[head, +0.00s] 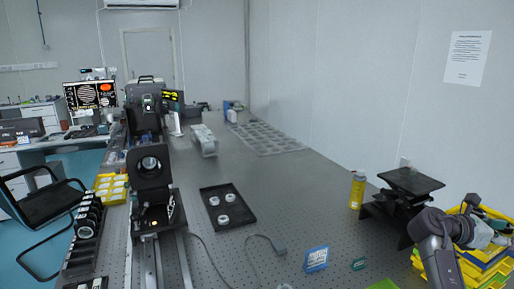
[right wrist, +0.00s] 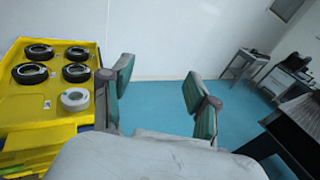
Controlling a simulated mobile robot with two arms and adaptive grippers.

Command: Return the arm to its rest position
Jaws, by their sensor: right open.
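My right arm (head: 438,250) is at the lower right of the head view, bent with its wrist pointing right over the yellow bins. In the right wrist view my right gripper (right wrist: 158,85) has its two green-padded fingers spread wide, with nothing between them. Behind the fingers is blue floor and a pale wall. My left arm and left gripper are not in view.
Yellow bins (head: 487,254) lie under my right wrist. A black lift stand (head: 412,182) and a yellow bottle (head: 357,190) are close by. A yellow tray (right wrist: 22,100) with black rings is left of the fingers. The perforated table (head: 310,205) has free room mid-table.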

